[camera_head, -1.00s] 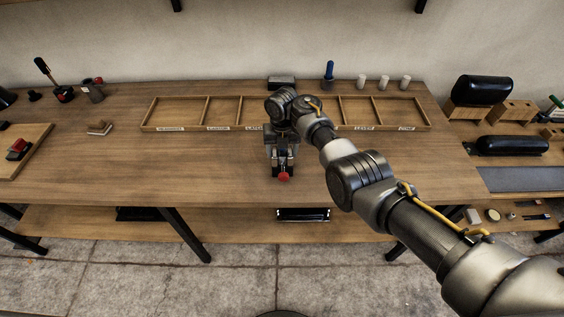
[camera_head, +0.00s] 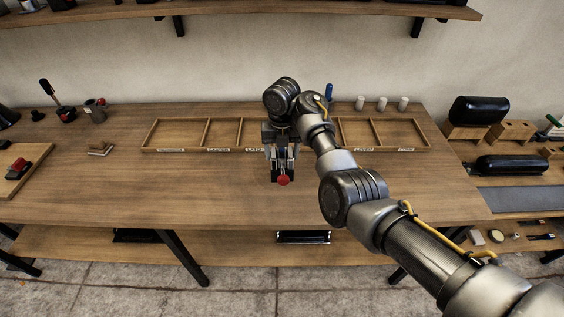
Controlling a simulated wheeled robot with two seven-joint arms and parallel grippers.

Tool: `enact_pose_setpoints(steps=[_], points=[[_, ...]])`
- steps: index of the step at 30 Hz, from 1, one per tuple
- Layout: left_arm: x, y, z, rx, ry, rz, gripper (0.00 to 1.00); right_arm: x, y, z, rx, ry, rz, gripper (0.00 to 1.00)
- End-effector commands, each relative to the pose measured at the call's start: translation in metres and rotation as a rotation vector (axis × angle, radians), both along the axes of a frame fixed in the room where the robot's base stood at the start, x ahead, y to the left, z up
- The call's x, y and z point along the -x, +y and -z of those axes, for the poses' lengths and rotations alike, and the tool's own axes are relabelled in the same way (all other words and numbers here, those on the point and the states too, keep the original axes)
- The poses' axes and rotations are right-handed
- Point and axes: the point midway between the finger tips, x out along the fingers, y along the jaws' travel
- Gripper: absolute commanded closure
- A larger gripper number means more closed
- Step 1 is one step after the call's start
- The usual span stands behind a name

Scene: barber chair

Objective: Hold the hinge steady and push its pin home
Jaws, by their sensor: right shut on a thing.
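My right gripper (camera_head: 283,165) points down over the middle of the bench, in front of the long wooden tray. It is shut on a small dark thing with a round red knob (camera_head: 283,180); the knob shows just below and in front of the fingers. The fingers and wrist hide most of the held thing, so I cannot tell whether it is part of the hinge. I cannot make out a hinge or its pin elsewhere. My left gripper is not in view.
The divided wooden tray (camera_head: 190,149) with labels lies along the back of the bench (camera_head: 120,185). A board (camera_head: 30,163) with a red-handled tool (camera_head: 17,165) lies at far left. White cylinders (camera_head: 382,103) stand at the back right. The bench's front left is clear.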

Motion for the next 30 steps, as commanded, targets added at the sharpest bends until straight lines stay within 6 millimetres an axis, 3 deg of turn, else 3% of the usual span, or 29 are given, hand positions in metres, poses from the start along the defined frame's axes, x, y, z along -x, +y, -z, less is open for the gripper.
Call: enact_pose_setpoints(steps=[4,14,30], points=[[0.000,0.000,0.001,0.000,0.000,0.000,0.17,0.000,0.000,-0.009,-0.001,-0.002,0.001,0.97],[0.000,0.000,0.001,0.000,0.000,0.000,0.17,0.000,0.000,-0.008,0.000,-0.001,0.000,0.97],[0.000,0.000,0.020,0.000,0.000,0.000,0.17,0.000,-0.001,0.034,0.001,0.000,0.000,0.97]])
